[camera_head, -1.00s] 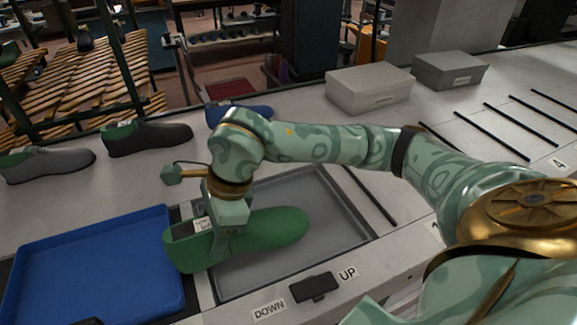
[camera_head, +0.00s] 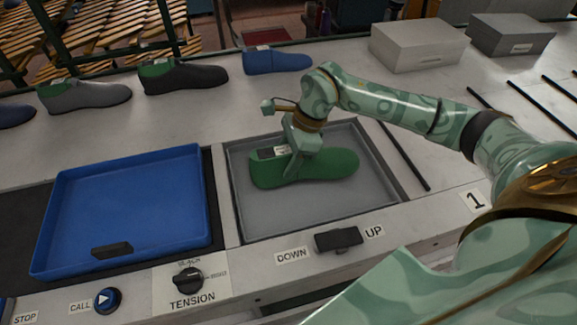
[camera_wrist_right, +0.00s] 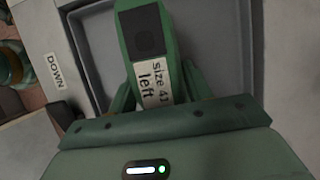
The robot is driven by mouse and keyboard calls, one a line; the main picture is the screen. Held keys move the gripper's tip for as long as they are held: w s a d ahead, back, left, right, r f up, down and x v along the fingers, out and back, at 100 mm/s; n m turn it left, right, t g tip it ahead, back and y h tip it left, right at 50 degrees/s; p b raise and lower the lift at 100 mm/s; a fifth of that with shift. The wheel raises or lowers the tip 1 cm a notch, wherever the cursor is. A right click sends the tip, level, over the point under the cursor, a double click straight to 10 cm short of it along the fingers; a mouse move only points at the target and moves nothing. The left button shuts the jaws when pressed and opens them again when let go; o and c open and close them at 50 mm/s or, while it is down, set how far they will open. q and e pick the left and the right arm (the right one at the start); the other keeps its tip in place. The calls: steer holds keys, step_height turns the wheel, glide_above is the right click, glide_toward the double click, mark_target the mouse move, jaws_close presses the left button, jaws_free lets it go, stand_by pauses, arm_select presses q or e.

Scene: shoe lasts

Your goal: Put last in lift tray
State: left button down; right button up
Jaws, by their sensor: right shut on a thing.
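A green shoe last (camera_head: 335,164) is over the grey lift tray (camera_head: 262,218), its toe to the right and its heel to the left. Its outline lies within the tray's rim in the head view; I cannot tell whether it touches the tray floor. In the right wrist view the last (camera_wrist_right: 180,48) sits between the fingers of the gripper (camera_wrist_right: 160,95), with a label reading "size 41 left". My left gripper is not in view.
An empty blue tray (camera_head: 130,200) is left of the lift tray. A DOWN/UP switch (camera_head: 338,239), a TENSION knob (camera_head: 188,280) and a CALL button (camera_head: 107,299) line the front. Grey (camera_head: 85,95), black (camera_head: 183,77) and blue (camera_head: 277,61) lasts stand behind. Two boxes (camera_head: 418,45) (camera_head: 510,36) are back right.

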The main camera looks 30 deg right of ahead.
steer(key=shift+w+d+f+b, duration=0.1)
steer(key=shift+d+f+b, duration=0.05)
steer(key=shift+f, duration=0.8)
steer(key=shift+w+d+f+b, duration=0.1)
steer(key=shift+f+b, duration=0.05)
steer(key=shift+f, duration=0.75)
steer(key=o, duration=1.4)
steer(key=shift+s+f, duration=0.1)
steer(key=shift+f, duration=0.05)
steer(key=shift+o, duration=0.2)
steer(key=shift+d+r, duration=0.1)
steer(key=shift+r, duration=0.3)
steer(key=p+v, duration=0.1)
steer(key=v, duration=1)
steer(key=shift+d+r, duration=0.15)
steer(key=shift+r, duration=0.05)
